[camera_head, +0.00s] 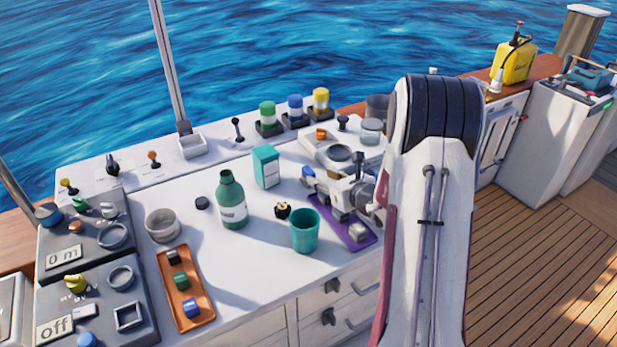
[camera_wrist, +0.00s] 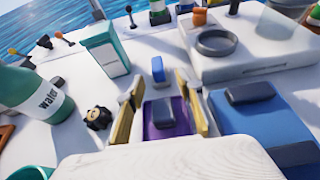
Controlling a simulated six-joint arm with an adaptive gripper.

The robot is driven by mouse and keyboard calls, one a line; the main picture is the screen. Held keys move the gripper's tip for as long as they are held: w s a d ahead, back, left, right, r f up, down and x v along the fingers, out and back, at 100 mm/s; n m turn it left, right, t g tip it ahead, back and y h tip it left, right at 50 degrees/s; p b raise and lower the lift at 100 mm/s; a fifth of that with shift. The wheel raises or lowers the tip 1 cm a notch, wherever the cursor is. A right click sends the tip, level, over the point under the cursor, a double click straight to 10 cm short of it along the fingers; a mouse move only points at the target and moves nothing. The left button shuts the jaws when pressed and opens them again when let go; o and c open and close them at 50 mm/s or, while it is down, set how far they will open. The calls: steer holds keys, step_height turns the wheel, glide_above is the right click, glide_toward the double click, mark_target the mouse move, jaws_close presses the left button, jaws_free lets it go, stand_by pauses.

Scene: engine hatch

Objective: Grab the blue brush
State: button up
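A small blue thing, which I take to be the blue brush (camera_head: 307,171), stands on the white worktop between the teal box and the raised white panel. In the wrist view the blue brush (camera_wrist: 158,70) shows upright just beyond my fingertips. Its bristles cannot be made out. My gripper (camera_head: 334,188) is over the purple tray (camera_head: 328,217), close to the right of the brush. In the wrist view my gripper (camera_wrist: 160,98) is open, its two yellowish fingers wide apart. Between them show the purple tray (camera_wrist: 158,132) and a dark grey-blue block (camera_wrist: 164,112), with nothing held.
The teal box (camera_head: 266,167), green bottle (camera_head: 232,203), black-and-gold knob (camera_head: 283,210) and teal cup (camera_head: 305,232) stand left of my gripper. The raised panel (camera_wrist: 250,66) is to the right, near a blue surface (camera_wrist: 235,118) with dark pads. My arm hides the worktop's right end.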

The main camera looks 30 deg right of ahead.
mark_target(313, 175)
steer(key=shift+w+f, duration=0.2)
steer(key=shift+w, duration=0.25)
steer(key=shift+w+a, duration=0.1)
steer(key=shift+w, duration=0.05)
steer(key=shift+x, duration=2.45)
steer(key=shift+a+f, duration=0.1)
steer(key=shift+a, duration=0.05)
jaws_close()
